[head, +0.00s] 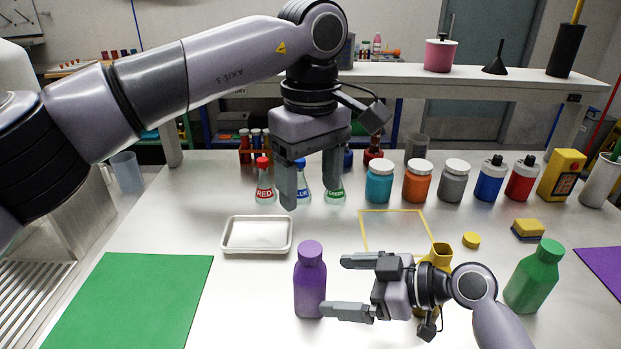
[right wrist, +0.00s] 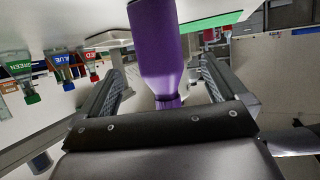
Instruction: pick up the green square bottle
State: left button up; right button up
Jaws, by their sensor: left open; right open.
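The green square bottle (head: 535,280) stands on the right side of the white table in the head view, tilted-looking toward the frame edge. My right gripper (head: 346,287) is open and points left, with its fingers near a purple bottle (head: 310,282). It is well to the left of the green bottle, with its own arm between them. In the right wrist view the purple bottle (right wrist: 158,45) shows between the spread fingers; contact cannot be told. My left gripper (head: 310,195) is open and empty, pointing down above the table near the flasks. The green bottle cannot be made out in the wrist view.
A yellow object (head: 439,253) stands partly hidden behind my right gripper. A white tray (head: 228,248), a green mat (head: 130,300) and a purple mat (head: 603,268) lie on the table. Several jars (head: 417,182) and flasks line the back. A sponge (head: 527,229) lies behind the green bottle.

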aim_at(533, 278)
jog(key=k, duration=1)
